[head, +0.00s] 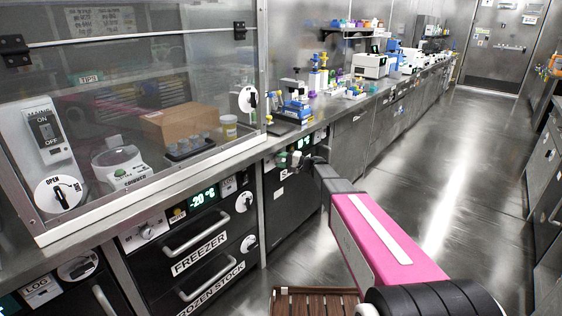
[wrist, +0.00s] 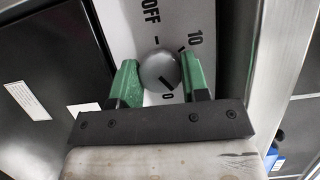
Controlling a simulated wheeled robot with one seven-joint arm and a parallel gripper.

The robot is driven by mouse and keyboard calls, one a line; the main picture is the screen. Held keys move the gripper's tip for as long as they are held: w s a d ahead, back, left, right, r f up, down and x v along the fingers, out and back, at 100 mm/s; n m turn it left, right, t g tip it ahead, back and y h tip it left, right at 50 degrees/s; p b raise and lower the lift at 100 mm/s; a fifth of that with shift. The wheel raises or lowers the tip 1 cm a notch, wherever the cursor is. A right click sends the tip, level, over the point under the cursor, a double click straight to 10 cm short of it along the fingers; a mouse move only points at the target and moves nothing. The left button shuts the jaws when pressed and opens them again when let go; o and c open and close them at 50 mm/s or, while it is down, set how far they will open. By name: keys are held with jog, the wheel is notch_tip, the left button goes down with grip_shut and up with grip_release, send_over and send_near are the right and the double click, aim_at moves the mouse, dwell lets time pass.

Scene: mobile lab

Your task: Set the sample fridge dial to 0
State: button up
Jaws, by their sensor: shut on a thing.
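The sample fridge dial (wrist: 159,70) is a round grey knob on a white panel in the wrist view. The panel carries the marks OFF, 10 and 0. A dark line on the knob's lower part lies close to the 0; I cannot tell its exact setting. My gripper (wrist: 161,78) has its green fingers on both sides of the knob, shut on it. In the head view my gripper (head: 296,158) is at the front panel under the counter, below a small green display (head: 303,143), and hides the dial there.
Left of it is the freezer (head: 200,250) with its display, knobs and handles. A glass-fronted cabinet (head: 130,90) stands above. Lab items line the counter (head: 340,105). A wooden slatted thing (head: 312,302) is low in front. The floor (head: 450,160) to the right is clear.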

jog(key=m+t, duration=0.1)
jog(key=m, duration=0.2)
jog(key=m+y, duration=0.1)
jog(key=m, duration=0.2)
jog(key=shift+f+t+y, duration=0.1)
jog(key=shift+t+y, duration=0.2)
jog(key=shift+t, duration=0.1)
jog(key=shift+m, duration=0.5)
jog(key=o, duration=0.9)
jog(key=v, duration=1.1)
jog(key=shift+a+f, duration=0.1)
